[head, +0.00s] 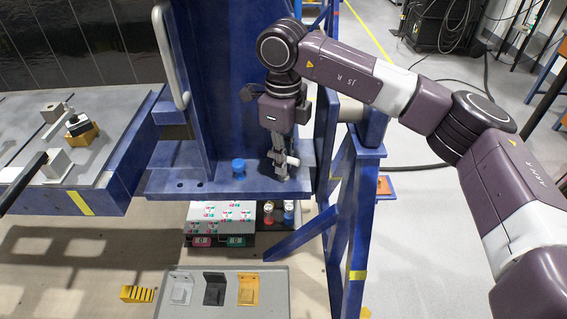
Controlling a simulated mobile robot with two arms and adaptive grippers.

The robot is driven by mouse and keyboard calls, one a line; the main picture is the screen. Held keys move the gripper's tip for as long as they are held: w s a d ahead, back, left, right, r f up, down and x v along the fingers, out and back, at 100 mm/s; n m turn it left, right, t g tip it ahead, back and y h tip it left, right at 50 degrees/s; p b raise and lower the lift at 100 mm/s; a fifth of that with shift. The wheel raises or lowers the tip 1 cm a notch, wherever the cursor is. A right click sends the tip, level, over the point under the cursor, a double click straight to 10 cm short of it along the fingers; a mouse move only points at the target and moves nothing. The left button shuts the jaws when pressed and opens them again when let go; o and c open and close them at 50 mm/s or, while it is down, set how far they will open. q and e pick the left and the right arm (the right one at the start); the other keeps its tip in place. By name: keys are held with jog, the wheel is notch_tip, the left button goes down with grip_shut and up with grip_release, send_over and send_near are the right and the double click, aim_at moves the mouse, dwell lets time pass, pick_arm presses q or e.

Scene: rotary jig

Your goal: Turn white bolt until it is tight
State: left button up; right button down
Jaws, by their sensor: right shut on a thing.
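The white bolt (292,160) is at the right side of the blue jig's flat ledge (210,183). My right gripper (281,165) points down over the ledge and is shut on the white bolt; its fingers hide part of the bolt. Whether the bolt's underside touches the ledge is hard to see. A blue bolt (238,167) stands upright on the same ledge, to the left of the gripper and apart from it. My left gripper is not in view.
The jig's blue upright plate (220,80) rises behind the ledge, and a blue frame (345,215) stands at right. Below lie a box with coloured markings (218,217) and a grey tray (207,300) with brackets. A grey fixture table (25,110) is at left.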

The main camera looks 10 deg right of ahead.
jog(key=shift+w+r+m, duration=0.2)
jog(key=shift+r+m, duration=0.15)
jog(key=shift+m, duration=0.15)
jog(key=c, duration=2.1)
grip_release()
jog(key=shift+o, duration=0.7)
jog(key=shift+s+f, duration=0.15)
jog(key=shift+f, duration=0.05)
notch_tip(320, 180, up, 12)
jog(key=shift+o, duration=0.3)
